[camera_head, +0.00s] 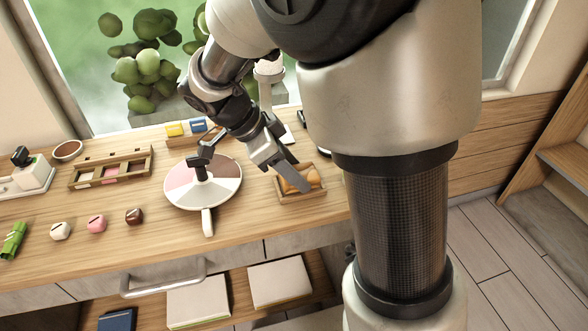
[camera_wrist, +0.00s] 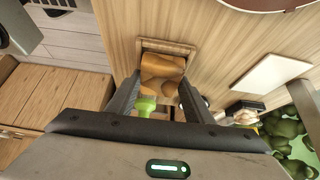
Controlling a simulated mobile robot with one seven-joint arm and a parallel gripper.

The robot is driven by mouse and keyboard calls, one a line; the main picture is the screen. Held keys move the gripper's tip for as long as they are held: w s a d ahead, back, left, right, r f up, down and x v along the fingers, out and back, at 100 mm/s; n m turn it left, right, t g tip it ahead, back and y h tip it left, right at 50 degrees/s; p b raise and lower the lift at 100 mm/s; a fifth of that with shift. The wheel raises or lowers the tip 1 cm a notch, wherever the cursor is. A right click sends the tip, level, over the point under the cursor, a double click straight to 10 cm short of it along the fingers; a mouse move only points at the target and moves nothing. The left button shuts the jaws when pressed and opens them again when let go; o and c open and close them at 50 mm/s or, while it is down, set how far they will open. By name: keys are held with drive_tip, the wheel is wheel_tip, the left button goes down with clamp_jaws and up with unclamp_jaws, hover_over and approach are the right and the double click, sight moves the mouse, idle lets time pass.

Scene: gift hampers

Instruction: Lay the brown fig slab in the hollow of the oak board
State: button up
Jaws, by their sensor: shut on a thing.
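The oak board (camera_head: 317,193) is a small rimmed wooden piece on the counter, right of the round turntable; it also shows in the wrist view (camera_wrist: 150,44). My gripper (camera_head: 291,182) reaches down over it, its fingers partly hiding the contents. In the wrist view my gripper (camera_wrist: 160,92) has a finger on either side of an orange-brown piece, which I take as the brown fig slab (camera_wrist: 160,88). It is at or just above the hollow, inside the rim as seen; whether it touches the bottom I cannot tell. Orange-brown colour also shows in the head view (camera_head: 306,178).
The turntable (camera_head: 225,185) with a handle stands just left. A compartmented wooden rack (camera_head: 110,168), small white (camera_head: 59,231), pink (camera_head: 97,223) and dark brown (camera_head: 134,216) blocks lie further left. A green thing (camera_wrist: 146,105) shows between my fingers.

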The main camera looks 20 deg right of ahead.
drive_tip(key=o, duration=0.8)
drive_tip(key=shift+o, duration=0.2)
drive_tip(key=p+v, duration=0.4)
drive_tip(key=v, duration=1.3)
drive_tip(key=shift+r, duration=0.2)
drive_tip(key=shift+s, duration=0.1)
drive_tip(key=s+d+n+t+y, duration=0.65)
drive_tip(key=s+d+n, duration=0.25)
drive_tip(key=s+n, duration=0.7)
wheel_tip(320, 180, up, 21)
drive_tip(key=w+n+p, duration=0.1)
drive_tip(key=w+p, duration=0.1)
drive_tip(key=p, duration=1.9)
drive_tip(key=shift+f+n+g, duration=0.2)
drive_tip(key=shift+n+g, duration=0.2)
drive_tip(key=shift+g, duration=0.05)
